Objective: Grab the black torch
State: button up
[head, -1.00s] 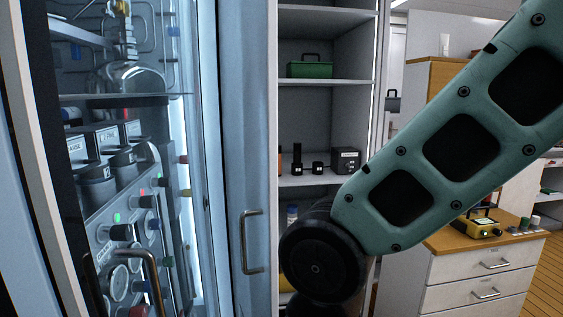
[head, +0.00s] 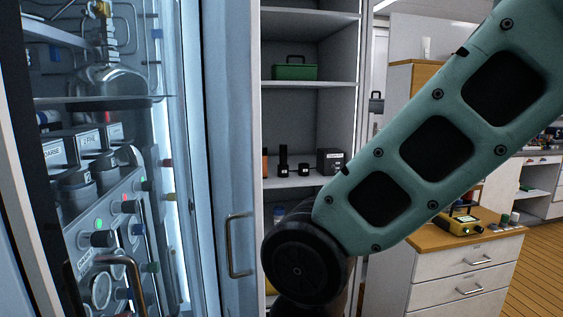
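A black torch-like item (head: 283,160) stands upright on the middle shelf of the open cabinet, between an orange item and small black pieces. It is small in the picture, so I cannot be sure that it is the torch. My arm crosses the right half of the head view, in front of the lower part of the cabinet. My gripper is not in view.
The shelf (head: 312,181) also holds a black box (head: 330,161) with a label. A green case (head: 295,70) sits on the shelf above. A glass-fronted panel cabinet with gauges (head: 101,291) stands close at left. A drawer unit (head: 468,275) bears a yellow device (head: 461,225).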

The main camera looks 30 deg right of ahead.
aim_at(283, 147)
jog(key=i+l+z, duration=0.25)
jog(key=i+z, duration=0.15)
jog(key=i+l+z, duration=0.1)
jog(key=i+z, duration=0.3)
jog(key=i, duration=0.15)
jog(key=i+l+u, duration=0.1)
jog(key=i, duration=0.4)
jog(key=i+l+u, duration=0.1)
jog(key=i, duration=0.4)
jog(key=i+l+u, duration=0.1)
jog(key=i, duration=0.4)
jog(key=l, duration=0.1)
